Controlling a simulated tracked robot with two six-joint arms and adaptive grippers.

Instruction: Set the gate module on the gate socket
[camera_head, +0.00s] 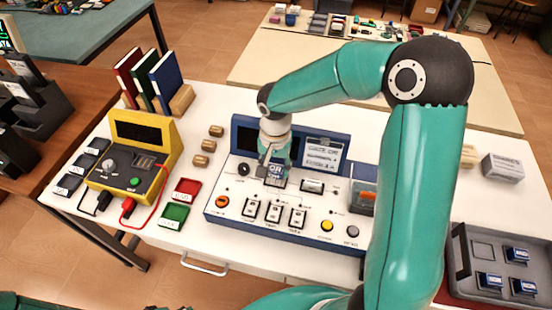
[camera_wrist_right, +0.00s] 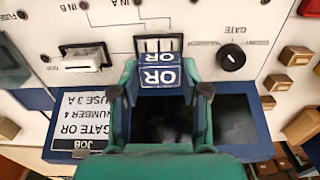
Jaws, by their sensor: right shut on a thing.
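My right gripper (camera_head: 275,160) is shut on a blue gate module (camera_wrist_right: 162,77) marked "OR". The right wrist view shows the two fingers of this gripper (camera_wrist_right: 163,92) on either side of the module. The gate socket (camera_wrist_right: 157,43), a pale block with dark slots on the white panel, shows just beyond the module's edge and is partly covered by it. In the head view the module (camera_head: 276,172) is over the back middle of the panel, below the screen. I cannot tell whether it touches the socket. My left gripper is not in view.
The sloped panel (camera_head: 222,203) carries knobs, switches and a job card (camera_head: 323,153) reading "GATE OR". A dark tray (camera_head: 463,250) with several blue modules is at right.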

